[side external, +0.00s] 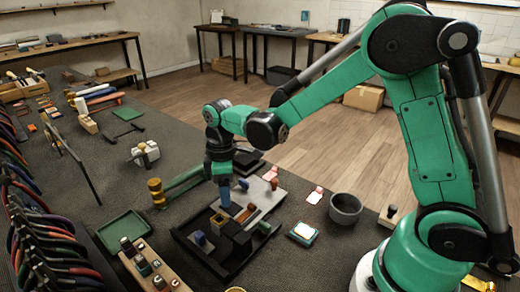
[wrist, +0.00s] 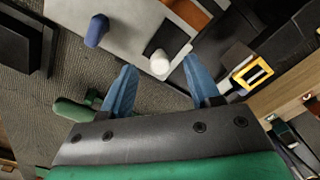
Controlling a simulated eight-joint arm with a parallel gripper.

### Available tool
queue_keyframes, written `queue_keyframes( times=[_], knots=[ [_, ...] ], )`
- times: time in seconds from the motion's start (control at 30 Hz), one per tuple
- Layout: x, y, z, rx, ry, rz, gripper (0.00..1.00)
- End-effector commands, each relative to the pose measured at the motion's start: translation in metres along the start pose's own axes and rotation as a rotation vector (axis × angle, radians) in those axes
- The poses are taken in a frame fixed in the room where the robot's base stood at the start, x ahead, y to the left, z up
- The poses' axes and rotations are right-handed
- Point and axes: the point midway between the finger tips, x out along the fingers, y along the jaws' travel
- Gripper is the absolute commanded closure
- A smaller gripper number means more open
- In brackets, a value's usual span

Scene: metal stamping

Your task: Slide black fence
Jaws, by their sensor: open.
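In the side external view, my gripper (side external: 224,204) points down over a light grey plate (side external: 292,192) in a work fixture with a dark rim. In the wrist view, its two blue fingers are apart with nothing between their pads (wrist: 158,68). A black piece (wrist: 176,34) lies on the plate just past the fingertips, with a short white knob (wrist: 160,63) at its near end. The knob appears in the gap between the tips; contact is not visible. I cannot tell for certain which black part is the fence. My gripper hides part of the fixture in the side external view.
A blue knob (wrist: 97,30) stands on the plate to the left. A yellow square frame (wrist: 252,74) sits on dark blocks to the right. A grey bowl (side external: 345,208), a green tray (side external: 124,231) and a wooden tool rack (side external: 152,266) stand around the fixture.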

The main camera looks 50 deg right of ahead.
Motion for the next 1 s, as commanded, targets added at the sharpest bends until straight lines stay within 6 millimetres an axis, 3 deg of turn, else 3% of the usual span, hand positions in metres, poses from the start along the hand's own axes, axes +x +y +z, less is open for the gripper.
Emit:
queue_keyframes(
  times=[0.37,0.57,0.6,1.0],
  knots=[
    [0.0103,-0.0002,0.0004,0.001,0.001,0.001,0.44],
    [0.0101,-0.0002,0.0004,0.001,0.001,0.001,0.95],
    [0.0101,-0.0001,0.0003,0.001,0.001,0.001,1.0],
    [0.0099,-0.0002,0.0003,0.001,0.001,0.001,1.0]
  ],
)
